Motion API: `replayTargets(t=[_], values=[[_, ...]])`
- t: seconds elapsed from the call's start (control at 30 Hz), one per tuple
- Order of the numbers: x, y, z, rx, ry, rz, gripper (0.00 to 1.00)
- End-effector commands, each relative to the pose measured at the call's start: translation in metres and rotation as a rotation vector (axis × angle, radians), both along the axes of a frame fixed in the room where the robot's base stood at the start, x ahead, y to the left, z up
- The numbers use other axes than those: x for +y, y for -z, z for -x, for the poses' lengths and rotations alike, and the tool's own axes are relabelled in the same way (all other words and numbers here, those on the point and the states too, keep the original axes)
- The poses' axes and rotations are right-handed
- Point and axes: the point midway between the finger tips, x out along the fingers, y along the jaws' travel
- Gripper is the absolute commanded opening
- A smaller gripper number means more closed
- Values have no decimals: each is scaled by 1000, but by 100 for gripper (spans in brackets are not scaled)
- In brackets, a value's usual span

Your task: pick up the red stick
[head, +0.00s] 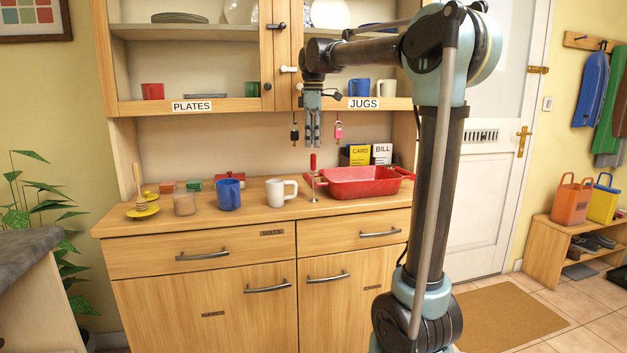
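The red stick (313,162) stands upright on the wooden counter, just in front of the left end of a red tray. Its red upper part shows clearly; a thin lower part runs down to a small pale foot. My gripper (313,143) points straight down above the stick in the head view, with its fingertips a little over the stick's top. Its two fingers look close together and hold nothing that I can see. The gap between them is too small to judge.
The red tray (365,189) is close on the right. A white mug (281,192) and a blue mug (229,194) stand to the left. Keys (294,131) and a pink padlock (338,131) hang beside my gripper, under the cupboard (190,69). The counter's front strip is clear.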

Motion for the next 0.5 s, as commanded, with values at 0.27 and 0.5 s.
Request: replayTargets(t=[0.27,0.5], values=[[0,18,0,0,0,0,39],[-1,47,2,0,0,0,39]])
